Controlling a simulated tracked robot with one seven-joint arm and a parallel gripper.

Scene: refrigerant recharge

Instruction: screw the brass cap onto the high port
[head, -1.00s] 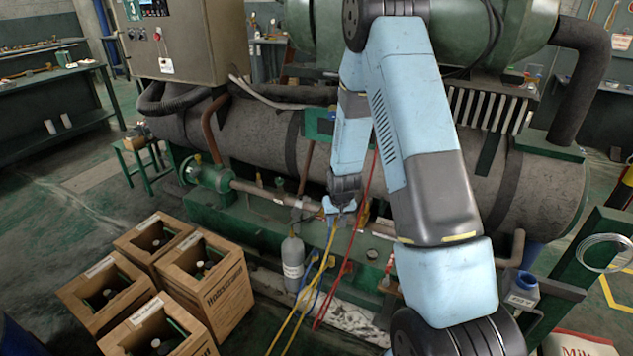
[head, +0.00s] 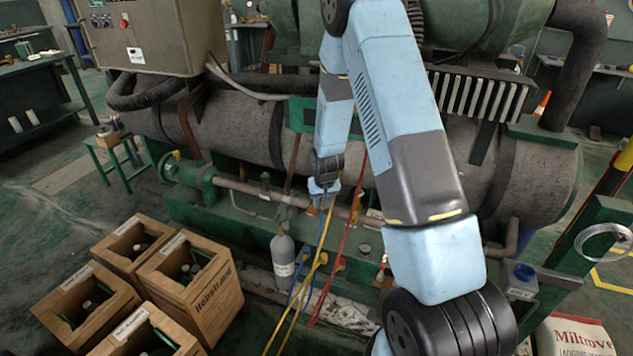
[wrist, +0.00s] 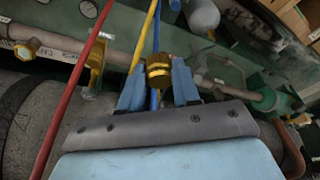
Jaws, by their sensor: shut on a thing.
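My gripper (wrist: 158,88) is shut on the brass cap (wrist: 159,68), a ridged gold-brown cylinder between its two blue fingers in the wrist view. In the head view my gripper (head: 322,188) is small, in front of the pipe along the green machine, and the cap cannot be made out there. In the wrist view a brass valve fitting (wrist: 97,68) stands on the pipe left of the cap, apart from it. Which fitting is the high port I cannot tell. Whether the cap touches anything behind it is hidden.
Red (head: 343,240), yellow (head: 316,262) and blue hoses hang close around my gripper. A grey gas cylinder (head: 283,255) stands below left of it. Cardboard boxes (head: 200,280) with bottles stand at the lower left.

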